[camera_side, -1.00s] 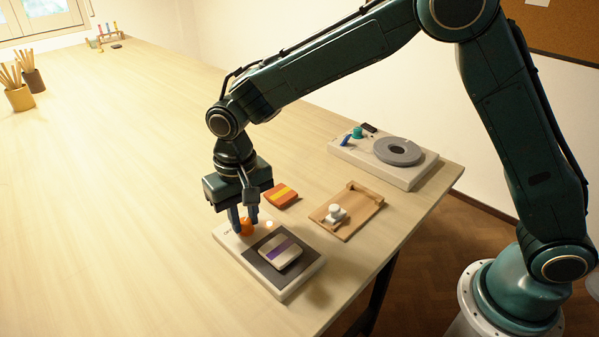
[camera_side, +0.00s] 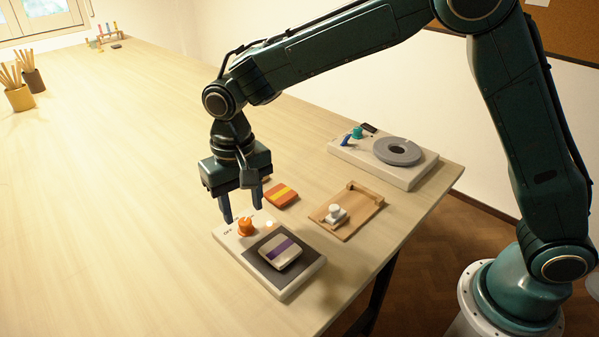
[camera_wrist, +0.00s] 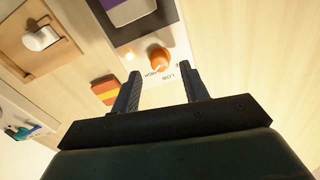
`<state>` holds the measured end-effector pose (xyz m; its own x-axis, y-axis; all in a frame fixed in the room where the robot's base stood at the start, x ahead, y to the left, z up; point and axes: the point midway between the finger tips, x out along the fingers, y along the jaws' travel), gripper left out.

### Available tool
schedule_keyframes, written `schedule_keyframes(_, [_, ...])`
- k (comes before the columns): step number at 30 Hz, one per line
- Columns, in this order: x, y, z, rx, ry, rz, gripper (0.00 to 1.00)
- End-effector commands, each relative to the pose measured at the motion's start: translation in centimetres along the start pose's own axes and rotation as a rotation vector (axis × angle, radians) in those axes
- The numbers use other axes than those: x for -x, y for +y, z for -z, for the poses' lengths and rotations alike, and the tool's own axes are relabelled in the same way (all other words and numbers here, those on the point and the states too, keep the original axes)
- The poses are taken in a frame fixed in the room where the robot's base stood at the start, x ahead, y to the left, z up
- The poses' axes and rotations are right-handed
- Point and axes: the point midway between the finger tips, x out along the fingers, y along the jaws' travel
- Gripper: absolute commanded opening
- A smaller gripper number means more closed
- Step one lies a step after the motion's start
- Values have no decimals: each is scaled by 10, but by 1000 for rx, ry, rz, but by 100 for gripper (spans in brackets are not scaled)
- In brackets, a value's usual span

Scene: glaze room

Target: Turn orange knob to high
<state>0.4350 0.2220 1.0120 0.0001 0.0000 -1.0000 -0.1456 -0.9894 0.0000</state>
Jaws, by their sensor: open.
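The orange knob (camera_side: 245,228) stands on the pale base of a small unit (camera_side: 300,283) with a dark top plate. The knob also shows in the wrist view (camera_wrist: 160,58), with printed labels around it, LOW and HIGH among them. A pale mark shows on the knob's lower side there, toward the labels; its exact setting is too small to tell. My gripper (camera_side: 242,213) is open and empty just above the knob, fingers pointing down and clear of it. In the wrist view its fingertips (camera_wrist: 160,72) lie on either side below the knob.
A white block with a purple stripe (camera_side: 281,252) lies on the dark plate. An orange block with a yellow stripe (camera_side: 281,195) lies behind. A wooden tray (camera_side: 357,213) with a white-knobbed piece and a wheel unit (camera_side: 400,178) stand to the right.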

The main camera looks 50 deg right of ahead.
Motion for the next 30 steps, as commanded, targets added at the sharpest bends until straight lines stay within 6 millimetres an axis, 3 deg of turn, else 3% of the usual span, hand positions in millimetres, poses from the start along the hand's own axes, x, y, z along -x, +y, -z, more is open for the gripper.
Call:
schedule_keyframes(15, [86, 0, 1, 0, 4, 3, 45])
schedule_keyframes(21, [103, 0, 0, -1, 2, 1, 45])
schedule_keyframes(30, [108, 0, 0, -1, 2, 1, 45])
